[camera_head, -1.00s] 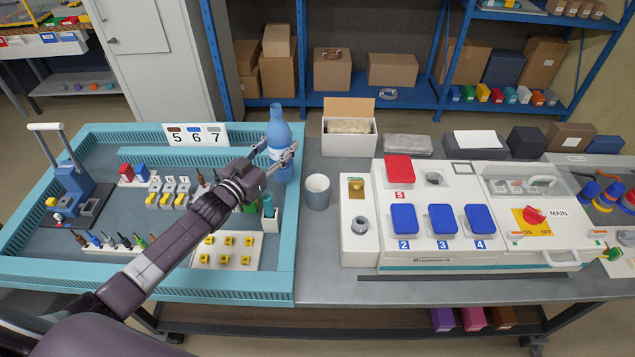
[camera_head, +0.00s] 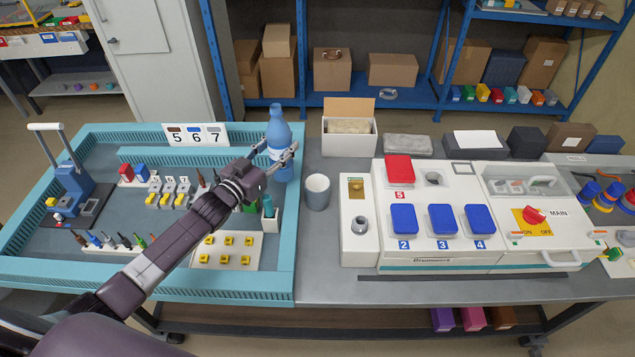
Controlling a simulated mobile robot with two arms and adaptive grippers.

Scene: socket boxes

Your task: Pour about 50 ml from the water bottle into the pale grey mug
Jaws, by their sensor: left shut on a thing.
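The blue water bottle (camera_head: 279,131) stands upright at the right edge of the teal-rimmed tray, with a white label on its side. My left gripper (camera_head: 284,157) is shut on the bottle around its middle, its arm coming in from the lower left. The fingers cover part of the label. The pale grey mug (camera_head: 317,192) stands upright on the grey table, just right of the tray and apart from the bottle. Its inside looks empty, but the bottom is hard to see. My right gripper is not in view.
The teal tray (camera_head: 285,255) holds switches, tools and yellow pieces left of the mug. A white panel (camera_head: 359,250) and a machine with blue covers (camera_head: 404,219) stand right of the mug. An open carton (camera_head: 349,135) is behind. Bare table lies in front of the mug.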

